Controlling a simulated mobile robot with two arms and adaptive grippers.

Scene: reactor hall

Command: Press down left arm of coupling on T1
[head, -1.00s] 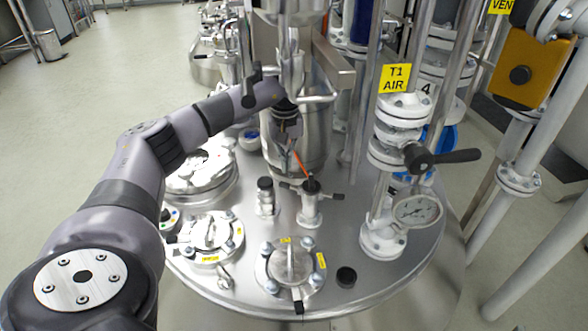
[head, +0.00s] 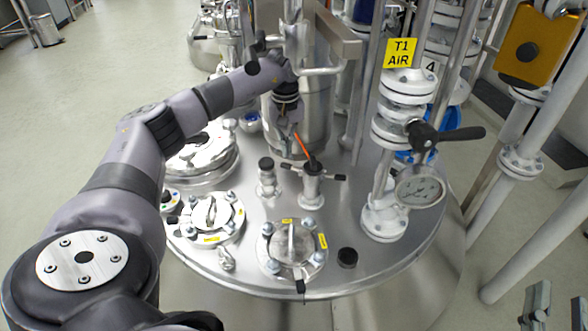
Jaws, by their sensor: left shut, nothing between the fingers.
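The coupling (head: 312,186) stands upright on the steel lid of the T1 vessel, with a black cap and short arms at its sides. Its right arm (head: 336,177) sticks out level and ends in black. Its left arm is small and hard to make out. My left gripper (head: 297,143) is above and a little behind the coupling, pointing down, its fingers shut and empty. A thin orange-red strip (head: 303,147) runs from beside the gripper towards the cap; I cannot tell whether they touch. My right gripper (head: 557,308) shows at the bottom right corner, its two fingers apart.
A second capped fitting (head: 267,178) stands left of the coupling. Clamped round ports (head: 290,250) lie in front. A white valve pipe with a gauge (head: 419,188) and black lever (head: 452,134) rises on the right. A steel cylinder stands behind.

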